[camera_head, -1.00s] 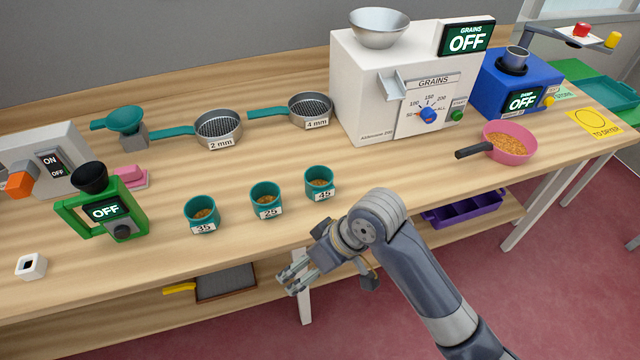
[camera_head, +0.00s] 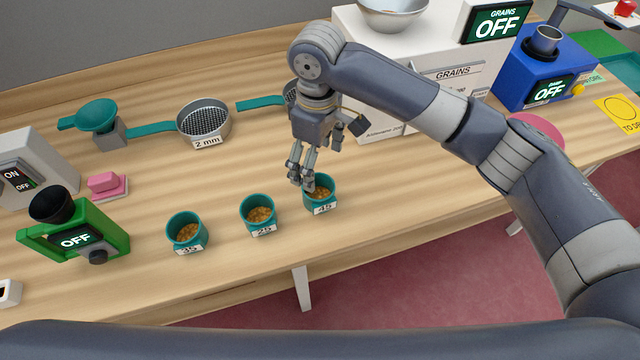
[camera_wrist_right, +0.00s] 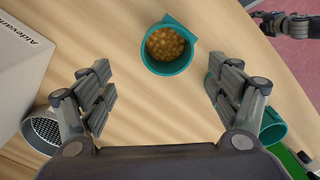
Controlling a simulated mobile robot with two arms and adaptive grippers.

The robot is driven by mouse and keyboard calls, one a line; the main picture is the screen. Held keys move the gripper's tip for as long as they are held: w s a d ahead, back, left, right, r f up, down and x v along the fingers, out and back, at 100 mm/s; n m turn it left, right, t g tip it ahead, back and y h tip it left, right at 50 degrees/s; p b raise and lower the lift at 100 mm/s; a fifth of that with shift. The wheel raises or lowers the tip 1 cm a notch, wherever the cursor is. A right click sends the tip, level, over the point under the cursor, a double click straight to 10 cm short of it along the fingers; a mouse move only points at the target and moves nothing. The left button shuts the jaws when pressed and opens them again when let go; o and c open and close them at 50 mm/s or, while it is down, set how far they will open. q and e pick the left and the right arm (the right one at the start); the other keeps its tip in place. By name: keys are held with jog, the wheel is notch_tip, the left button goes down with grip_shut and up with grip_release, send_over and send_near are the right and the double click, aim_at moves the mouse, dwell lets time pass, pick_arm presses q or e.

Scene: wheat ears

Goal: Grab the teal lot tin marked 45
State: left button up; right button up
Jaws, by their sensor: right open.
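The teal tin marked 45 (camera_head: 331,192) stands upright on the bench, filled with golden grains. It is the rightmost of a row of three teal tins in the head view. My right gripper (camera_head: 302,184) points down at its left rear side, and its fingertips overlap the rim there. In the right wrist view the tin (camera_wrist_right: 166,66) lies ahead of my open, empty fingers (camera_wrist_right: 162,88), roughly centred between them and not gripped. A dark gripper, seemingly my left one (camera_wrist_right: 290,23), shows at the top right of the wrist view; its jaws are unclear.
The tins marked 25 (camera_head: 259,214) and 35 (camera_head: 187,232) stand to the left. The 2 mm sieve (camera_head: 205,124) and the white grain machine (camera_head: 400,70) stand behind. A pink pan (camera_head: 537,130) is partly hidden by my right arm. The bench in front of the tins is clear.

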aim_at(318, 189)
jog(key=f, duration=0.1)
jog(key=s+f, duration=0.1)
jog(key=shift+f, duration=0.35)
jog(key=shift+f+p, duration=0.35)
jog(key=shift+p, duration=0.05)
jog(key=f, duration=0.1)
jog(key=f+p, duration=0.1)
jog(key=f, duration=0.2)
jog(key=shift+s+d+f+p, duration=0.15)
jog(key=shift+s+p, duration=0.15)
jog(key=shift+p, duration=0.05)
jog(key=shift+f, duration=0.25)
jog(key=shift+w, duration=0.1)
jog(key=c, duration=1)
pick_arm(q)
jog(key=shift+g, duration=0.5)
jog(key=s, duration=0.1)
jog(key=s+r, duration=0.1)
jog(key=s, duration=0.1)
jog(key=s+r, duration=0.1)
jog(key=s, duration=0.1)
jog(key=shift+s+a+r, duration=0.1)
jog(key=shift+s+r, duration=0.05)
jog(key=shift+s, duration=0.05)
